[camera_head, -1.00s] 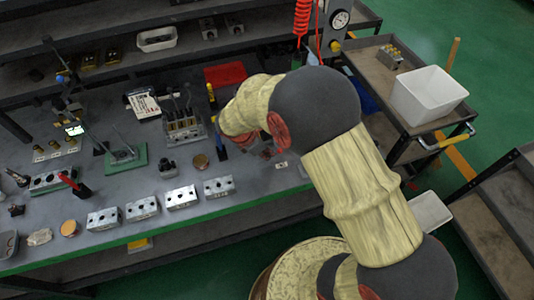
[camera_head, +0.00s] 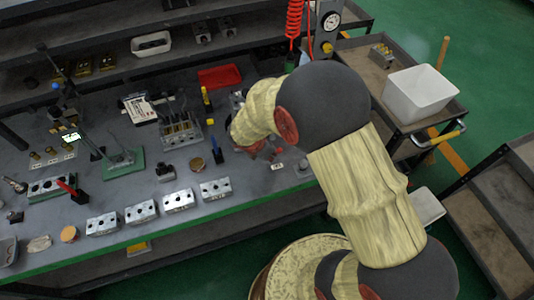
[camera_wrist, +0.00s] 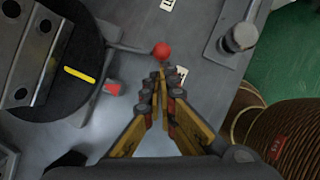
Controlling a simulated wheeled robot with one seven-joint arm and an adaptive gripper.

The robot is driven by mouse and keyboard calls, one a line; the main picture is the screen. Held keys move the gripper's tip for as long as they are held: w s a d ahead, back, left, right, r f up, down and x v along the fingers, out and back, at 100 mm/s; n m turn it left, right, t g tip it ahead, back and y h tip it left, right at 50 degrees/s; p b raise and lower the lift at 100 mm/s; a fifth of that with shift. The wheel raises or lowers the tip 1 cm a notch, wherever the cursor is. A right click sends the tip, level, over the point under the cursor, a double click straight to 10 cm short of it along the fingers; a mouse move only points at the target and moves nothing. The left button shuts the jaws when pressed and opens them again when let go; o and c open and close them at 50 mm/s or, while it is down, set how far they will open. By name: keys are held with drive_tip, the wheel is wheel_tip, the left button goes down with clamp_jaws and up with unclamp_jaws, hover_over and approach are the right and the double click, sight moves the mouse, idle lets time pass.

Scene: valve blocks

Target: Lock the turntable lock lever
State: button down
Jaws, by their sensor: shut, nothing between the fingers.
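The turntable is a dark round disc (camera_wrist: 101,98) at the left of the wrist view, with a grey metal block (camera_wrist: 38,50) and a yellow mark on it. A thin grey lever with a red ball end (camera_wrist: 161,50) reaches right from beside the disc. A short red-tipped piece (camera_wrist: 112,87) sits at the disc's edge. Which of the two is the lock lever I cannot tell for sure. My gripper (camera_wrist: 159,76) is shut and empty, its tips just below the red ball in the picture; contact cannot be told. In the head view my arm hides most of this area.
Several metal valve blocks (camera_head: 178,200) line the bench's front edge. In the wrist view a grey fixture with a round post (camera_wrist: 240,38) stands at the upper right.

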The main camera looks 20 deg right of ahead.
drive_tip(key=d+n, duration=0.1)
drive_tip(key=d+n+t, duration=0.1)
drive_tip(key=d, duration=0.1)
drive_tip(key=shift+s+n+y, duration=0.2)
drive_tip(key=shift+n+y, duration=0.1)
drive_tip(key=shift+w+d+n+t+y, duration=0.2)
drive_tip(key=shift+d+n+t+y, duration=0.2)
drive_tip(key=shift+d+n, duration=0.75)
drive_tip(key=shift+w+d+n, duration=0.2)
drive_tip(key=shift+d+n, duration=0.25)
drive_tip(key=shift+n, duration=0.2)
drive_tip(key=shift+w+d+p, duration=0.25)
drive_tip(key=shift+d+p, duration=0.05)
drive_tip(key=shift+d, duration=0.2)
drive_tip(key=shift+f, duration=0.1)
